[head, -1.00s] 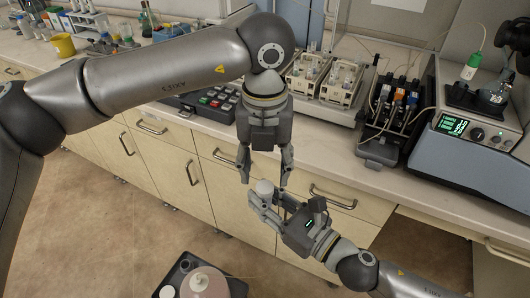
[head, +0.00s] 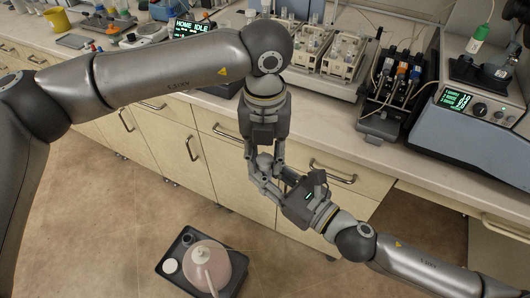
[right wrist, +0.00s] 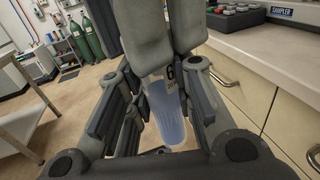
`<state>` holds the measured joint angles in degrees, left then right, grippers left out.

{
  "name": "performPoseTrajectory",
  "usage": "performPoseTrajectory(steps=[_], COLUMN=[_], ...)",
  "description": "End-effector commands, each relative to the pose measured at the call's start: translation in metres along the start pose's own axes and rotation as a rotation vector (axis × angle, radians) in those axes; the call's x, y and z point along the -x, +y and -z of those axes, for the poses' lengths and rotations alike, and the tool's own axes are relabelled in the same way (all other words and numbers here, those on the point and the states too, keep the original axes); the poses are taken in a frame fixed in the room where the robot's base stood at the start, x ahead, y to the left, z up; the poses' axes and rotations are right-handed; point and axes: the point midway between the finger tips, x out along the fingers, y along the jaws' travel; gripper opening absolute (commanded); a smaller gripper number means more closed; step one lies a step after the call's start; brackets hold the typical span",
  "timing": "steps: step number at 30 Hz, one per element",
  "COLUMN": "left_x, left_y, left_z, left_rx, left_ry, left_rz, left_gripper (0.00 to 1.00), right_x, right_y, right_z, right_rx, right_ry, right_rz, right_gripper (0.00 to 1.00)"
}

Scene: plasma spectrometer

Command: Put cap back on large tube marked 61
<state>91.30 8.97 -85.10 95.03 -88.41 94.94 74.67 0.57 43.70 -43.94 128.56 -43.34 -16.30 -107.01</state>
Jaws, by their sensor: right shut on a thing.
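A translucent bluish tube (right wrist: 165,112) with a white label is upright in the right wrist view. My right gripper (right wrist: 160,125) is shut on the tube, one finger on each side. It shows in the head view (head: 268,180) just below my left gripper (head: 266,160), which points straight down. The left fingers are at the tube's top and hide it, so I cannot tell if they are closed. I cannot make out the cap.
A dark tray (head: 232,283) with a round pale container (head: 222,262) sits low in front. The floor around it is clear.

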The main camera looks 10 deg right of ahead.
Motion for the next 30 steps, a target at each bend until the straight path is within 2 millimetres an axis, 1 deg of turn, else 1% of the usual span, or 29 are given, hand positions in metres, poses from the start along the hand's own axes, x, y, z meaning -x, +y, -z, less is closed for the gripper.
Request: performPoseTrajectory(steps=[1,3,8,11,30], left_x=[0.0002,0.0002,0.0002,0.0001,-0.0006], left_y=[0.0001,0.0001,0.0001,0.0000,0.0001], left_z=[-0.0001,-0.0001,-0.0001,-0.0001,-0.0003], left_rx=[0.000,0.000,-0.037,-0.150,-1.325], left_ry=[0.000,0.000,0.000,0.000,0.000], left_rz=[0.000,0.000,-0.001,0.000,-0.001], left_gripper=[0.08,0.00,0.00,0.00,0.00], right_x=[0.0000,0.0000,0.0000,0.0000,0.0000], right_y=[0.0000,0.0000,-0.0001,-0.0001,0.0000], right_z=[-0.0003,-0.0003,-0.0002,-0.0002,-0.0001], right_rx=[0.000,0.000,0.000,0.000,0.000], right_ry=[0.000,0.000,0.000,0.000,0.000], right_rz=[0.000,0.000,0.000,0.000,0.000], right_gripper=[0.00,0.00,0.00,0.00,0.00])
